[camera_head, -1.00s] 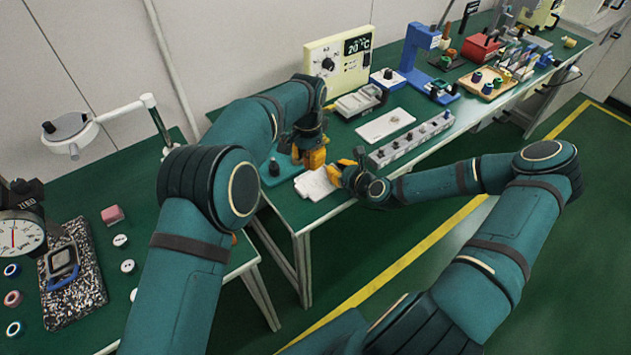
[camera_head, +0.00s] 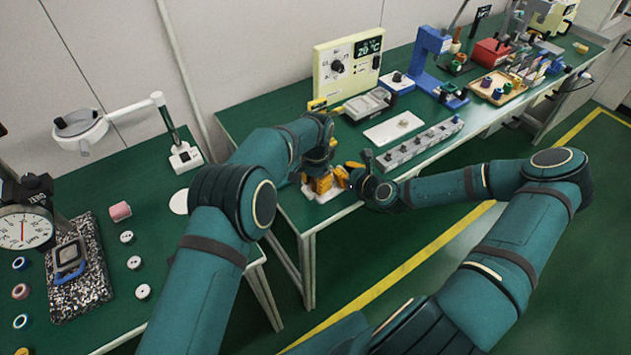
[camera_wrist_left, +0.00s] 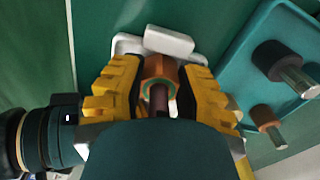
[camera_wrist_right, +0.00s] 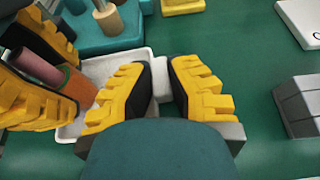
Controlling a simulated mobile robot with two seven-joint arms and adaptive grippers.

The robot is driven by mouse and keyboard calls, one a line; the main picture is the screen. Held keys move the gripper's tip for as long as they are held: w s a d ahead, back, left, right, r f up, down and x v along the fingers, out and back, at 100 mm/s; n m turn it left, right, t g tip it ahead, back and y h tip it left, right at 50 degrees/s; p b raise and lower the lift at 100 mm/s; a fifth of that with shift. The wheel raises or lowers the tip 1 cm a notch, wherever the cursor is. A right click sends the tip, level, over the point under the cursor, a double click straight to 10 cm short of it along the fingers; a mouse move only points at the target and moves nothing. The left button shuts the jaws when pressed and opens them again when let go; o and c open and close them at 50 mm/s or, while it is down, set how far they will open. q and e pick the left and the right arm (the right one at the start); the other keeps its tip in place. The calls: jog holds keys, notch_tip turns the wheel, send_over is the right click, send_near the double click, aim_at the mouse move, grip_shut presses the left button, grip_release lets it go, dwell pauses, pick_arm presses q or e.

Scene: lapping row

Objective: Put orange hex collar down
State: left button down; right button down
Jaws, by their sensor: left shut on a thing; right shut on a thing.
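The orange hex collar (camera_wrist_left: 160,72) is between the fingers of my left gripper (camera_wrist_left: 158,88), which is shut on it. A mauve rod (camera_wrist_right: 36,68) sticks out of the collar, with a greenish ring at its mouth. The collar is over or in a shallow white tray (camera_wrist_right: 68,131); I cannot tell if it touches the tray. My right gripper (camera_wrist_right: 163,72) is shut on a white block (camera_wrist_right: 161,82) at the tray's edge, close beside my left gripper. In the head view my left gripper (camera_head: 320,184) hides the collar and most of the tray.
A teal base (camera_wrist_left: 240,73) with metal pegs carrying a dark collar (camera_wrist_left: 277,60) and a tan one (camera_wrist_left: 264,117) stands close by. A grey row block (camera_head: 418,147) and a white plate (camera_head: 393,128) lie to the right. The table's front edge is near.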

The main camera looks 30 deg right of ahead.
pick_arm(q)
jog(key=shift+f, duration=0.15)
pick_arm(e)
jog(key=shift+f, duration=0.1)
pick_arm(q)
jog(key=c, duration=0.7)
grip_release()
jog(key=shift+c, duration=0.2)
notch_tip(320, 180, up, 12)
jog(key=shift+r, duration=0.15)
pick_arm(e)
jog(key=c, duration=1)
grip_release()
